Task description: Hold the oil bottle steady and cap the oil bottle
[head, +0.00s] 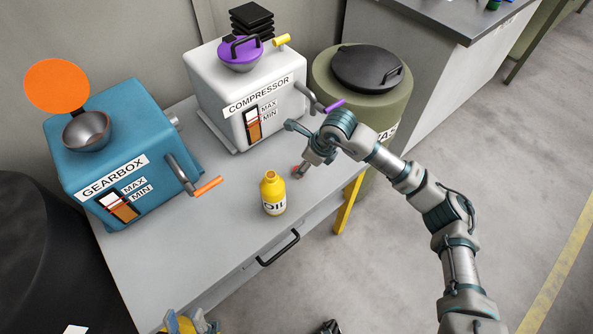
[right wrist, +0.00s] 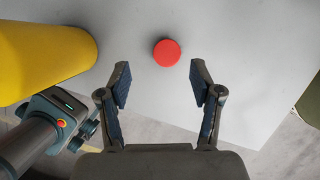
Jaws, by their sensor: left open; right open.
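The yellow oil bottle (head: 273,196) stands upright and uncapped on the grey table. A large yellow surface at the left of the right wrist view (right wrist: 40,62) appears to be the bottle. A round red cap (right wrist: 167,53) lies on the table to its right. My right gripper (right wrist: 160,84) is open and empty, its fingertips pointing toward the cap, with the cap centred beyond them. In the head view it hangs right of the bottle, partly hidden by its wrist. My left gripper (right wrist: 84,132) shows in part below the bottle, apart from it; its fingertips are unclear.
The blue gearbox (head: 95,155), with an orange-handled valve (head: 207,187), stands left of the bottle. The white compressor (head: 225,85) stands behind. A green drum (head: 330,80) is at the back right. The table front (head: 225,270) has a black handle (head: 278,248). Table between gearbox and bottle is clear.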

